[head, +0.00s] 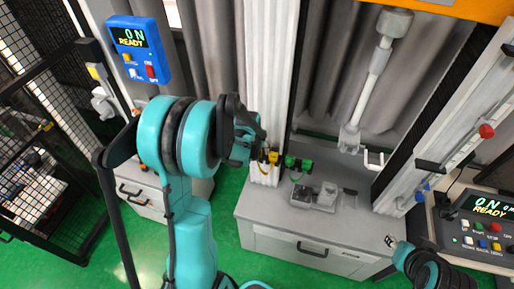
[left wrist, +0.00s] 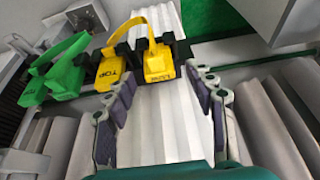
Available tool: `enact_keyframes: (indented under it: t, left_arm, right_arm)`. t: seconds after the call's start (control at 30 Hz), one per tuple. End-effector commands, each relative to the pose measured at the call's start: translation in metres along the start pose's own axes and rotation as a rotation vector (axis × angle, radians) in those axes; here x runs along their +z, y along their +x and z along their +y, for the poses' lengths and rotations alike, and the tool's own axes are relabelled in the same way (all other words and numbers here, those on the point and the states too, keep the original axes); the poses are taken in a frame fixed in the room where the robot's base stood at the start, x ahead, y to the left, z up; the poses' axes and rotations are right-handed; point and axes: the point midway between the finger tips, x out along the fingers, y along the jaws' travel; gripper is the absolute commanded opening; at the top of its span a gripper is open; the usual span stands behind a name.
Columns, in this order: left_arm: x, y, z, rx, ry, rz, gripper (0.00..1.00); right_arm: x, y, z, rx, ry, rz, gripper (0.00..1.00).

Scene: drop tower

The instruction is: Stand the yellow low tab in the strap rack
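The yellow low tab (left wrist: 158,66) is in the left wrist view, marked LOW, beside a yellow tab marked TOP (left wrist: 111,72). A yellow strap (left wrist: 130,30) arches above them. Both sit at a black holder (left wrist: 180,48), which may be the strap rack; how they are seated I cannot tell. In the head view the yellow tabs (head: 272,157) are small, just right of my left gripper (head: 250,142). In the wrist view my left gripper (left wrist: 161,118) is open and empty, its fingers apart, on the near side of the low tab. My right gripper (head: 390,241) is at lower right, its fingers unclear.
Green tabs (left wrist: 57,75) are left of the yellow ones. A white ridged column (head: 265,60) rises behind. A grey cabinet top (head: 345,222) carries a small grey fixture (head: 316,195). A control panel (head: 484,222) is at right, a blue READY box (head: 138,50) at upper left.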

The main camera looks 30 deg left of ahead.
Motion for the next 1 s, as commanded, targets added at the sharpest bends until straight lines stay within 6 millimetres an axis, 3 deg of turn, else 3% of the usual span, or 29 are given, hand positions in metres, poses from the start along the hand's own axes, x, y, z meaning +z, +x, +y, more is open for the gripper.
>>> enact_keyframes:
  t: [0.33, 0.8, 1.0]
  left_arm:
    - [0.0, -0.01, 0.0, 0.0, 0.0, 0.0, 0.54]
    - [0.001, -0.096, 0.0, 0.0, -0.001, 0.0, 0.54]
    - [0.0, -0.116, 0.0, 0.0, 0.0, 0.0, 0.54]
  right_arm:
    - [0.0, 0.0, 0.0, 0.0, 0.0, 0.0, 0.35]
    - [0.0, 0.0, 0.0, 0.0, 0.0, 0.0, 0.35]
    - [0.0, 0.0, 0.0, 0.0, 0.0, 0.0, 0.35]
